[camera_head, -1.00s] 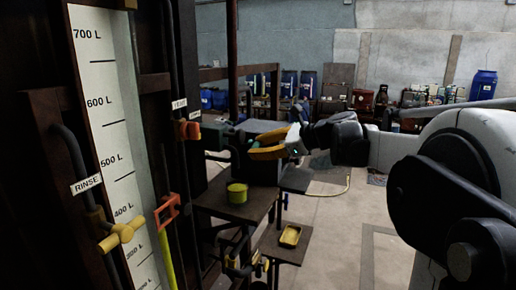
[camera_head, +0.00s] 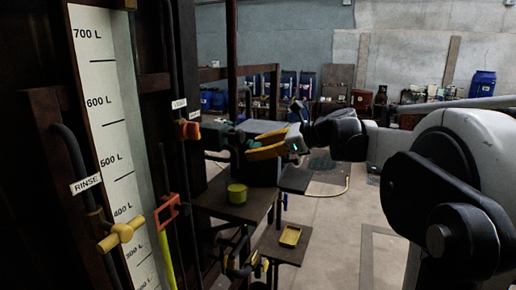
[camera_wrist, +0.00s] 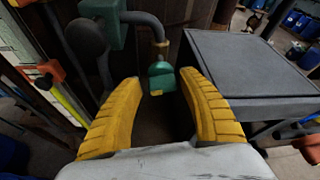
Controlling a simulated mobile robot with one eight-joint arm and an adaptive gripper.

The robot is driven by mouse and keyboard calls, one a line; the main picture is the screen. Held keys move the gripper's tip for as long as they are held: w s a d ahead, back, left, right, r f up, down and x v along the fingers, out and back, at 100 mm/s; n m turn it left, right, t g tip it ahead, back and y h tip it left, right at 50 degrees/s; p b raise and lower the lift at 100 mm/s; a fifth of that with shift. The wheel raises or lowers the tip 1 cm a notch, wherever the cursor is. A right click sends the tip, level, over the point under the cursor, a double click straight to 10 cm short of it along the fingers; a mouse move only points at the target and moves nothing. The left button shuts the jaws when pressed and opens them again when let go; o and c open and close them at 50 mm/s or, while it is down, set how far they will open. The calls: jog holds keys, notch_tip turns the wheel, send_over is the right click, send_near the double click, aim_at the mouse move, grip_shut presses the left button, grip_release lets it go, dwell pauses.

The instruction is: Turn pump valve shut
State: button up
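My gripper (camera_head: 268,146) has two yellow ribbed fingers, and it shows up close in the wrist view (camera_wrist: 158,80). The fingers are apart with nothing between their pads. Just beyond the fingertips a green fitting (camera_wrist: 161,74) hangs at the end of a grey bent pipe. I cannot tell whether it belongs to the pump valve. In the head view a green body (camera_head: 222,138) is left of the gripper. No label reading "pump" is legible. A small valve with a yellowish handle (camera_head: 254,270) sits low by the stands; its label is not readable.
A yellow valve handle (camera_head: 121,235) is near the RINSE label (camera_head: 86,184).

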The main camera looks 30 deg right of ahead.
jog(key=shift+r, duration=0.1)
dwell(0.3)
jog(key=v, duration=0.8)
